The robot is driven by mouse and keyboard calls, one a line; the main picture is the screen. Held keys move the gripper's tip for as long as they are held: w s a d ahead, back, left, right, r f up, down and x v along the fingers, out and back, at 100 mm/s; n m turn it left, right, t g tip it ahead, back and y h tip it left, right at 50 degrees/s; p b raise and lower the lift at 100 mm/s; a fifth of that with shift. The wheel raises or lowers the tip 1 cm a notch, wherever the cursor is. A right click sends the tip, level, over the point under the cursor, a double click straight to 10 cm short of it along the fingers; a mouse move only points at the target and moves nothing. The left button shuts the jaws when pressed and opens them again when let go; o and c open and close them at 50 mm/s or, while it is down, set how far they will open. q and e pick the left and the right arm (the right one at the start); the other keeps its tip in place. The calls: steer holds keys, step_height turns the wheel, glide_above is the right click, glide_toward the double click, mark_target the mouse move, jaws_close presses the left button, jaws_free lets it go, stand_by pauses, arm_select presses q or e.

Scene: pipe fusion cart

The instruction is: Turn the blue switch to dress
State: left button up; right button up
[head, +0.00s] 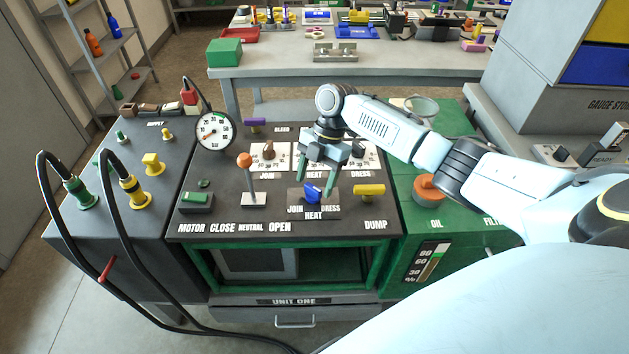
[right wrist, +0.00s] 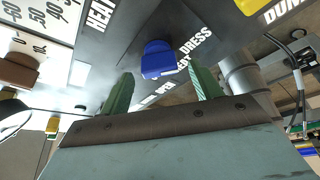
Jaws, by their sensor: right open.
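The blue switch (head: 312,193) stands on the sloping dark panel, with the labels JOIN to its left, HEAT below and DRESS to its right. I cannot tell clearly which label it points to. My right gripper (head: 316,178) is open, its two green fingers pointing down just above and behind the switch. In the right wrist view, the blue switch (right wrist: 158,60) lies ahead of the gap between the fingertips (right wrist: 163,85), with nothing held. The word DRESS shows beside it. I cannot tell whether a finger touches it. My left gripper is not in view.
A yellow dump handle (head: 369,191) sits close right of the switch. An orange-topped lever (head: 245,160) stands to the left. Dials marked JOIN, HEAT and DRESS lie behind, partly covered by my right arm. A round gauge (head: 214,131) rises at the panel's back left.

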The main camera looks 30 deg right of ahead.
steer(key=v, duration=1.2)
steer(key=shift+p, duration=0.3)
steer(key=shift+r, duration=0.1)
